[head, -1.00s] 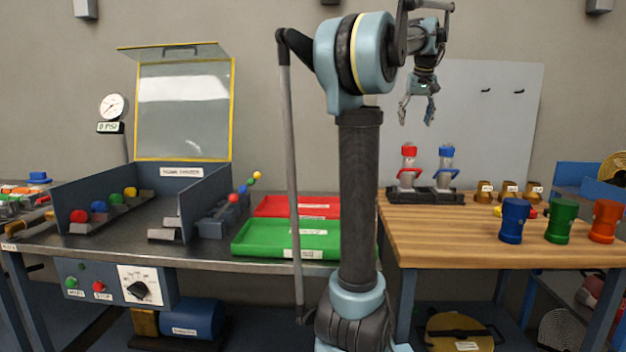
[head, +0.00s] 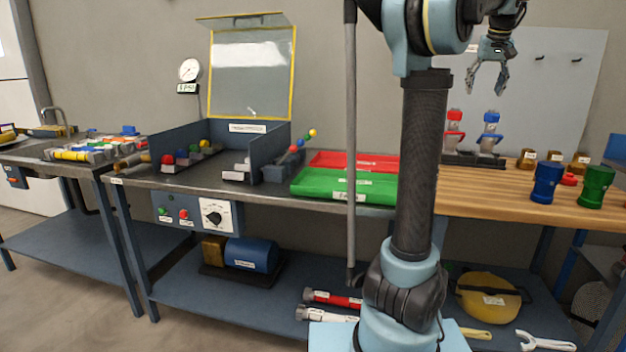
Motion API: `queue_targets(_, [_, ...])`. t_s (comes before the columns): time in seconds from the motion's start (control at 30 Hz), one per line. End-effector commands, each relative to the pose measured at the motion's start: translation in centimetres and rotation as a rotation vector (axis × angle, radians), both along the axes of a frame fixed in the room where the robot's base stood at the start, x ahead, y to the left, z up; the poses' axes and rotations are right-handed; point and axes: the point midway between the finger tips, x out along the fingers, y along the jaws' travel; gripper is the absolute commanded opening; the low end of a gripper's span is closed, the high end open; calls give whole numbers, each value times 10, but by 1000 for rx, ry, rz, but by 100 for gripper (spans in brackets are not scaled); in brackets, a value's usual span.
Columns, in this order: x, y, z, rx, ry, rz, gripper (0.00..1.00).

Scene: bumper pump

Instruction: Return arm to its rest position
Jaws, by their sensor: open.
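My gripper (head: 488,82) hangs at the upper right in the head view, at the end of my raised, bent arm. Its fingers are spread apart with nothing between them, and it points down. It is above the wooden bench, in front of the grey back panel, apart from anything below. Part of my arm's top is cut off by the upper edge of the view.
Under it on the wooden bench (head: 470,200) stand red-topped (head: 453,130) and blue-topped (head: 490,132) clear cylinders. Blue (head: 545,182) and green (head: 594,186) cups are at right. Green (head: 330,186) and red (head: 340,160) trays and an open-lidded box (head: 180,135) are left.

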Motion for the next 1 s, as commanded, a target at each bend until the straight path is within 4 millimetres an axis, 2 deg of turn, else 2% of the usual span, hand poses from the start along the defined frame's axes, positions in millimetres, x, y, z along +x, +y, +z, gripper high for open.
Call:
queue_targets(0.23, [1, 43, -20, 8, 15, 32, 66])
queue_targets(0.57, [-18, 109, -58, 20, 36, 70, 66])
queue_targets(0.77, [-48, 173, -107, 31, 62, 108, 66])
queue_targets(1.0, [-102, 247, -185, 38, 101, 155, 66])
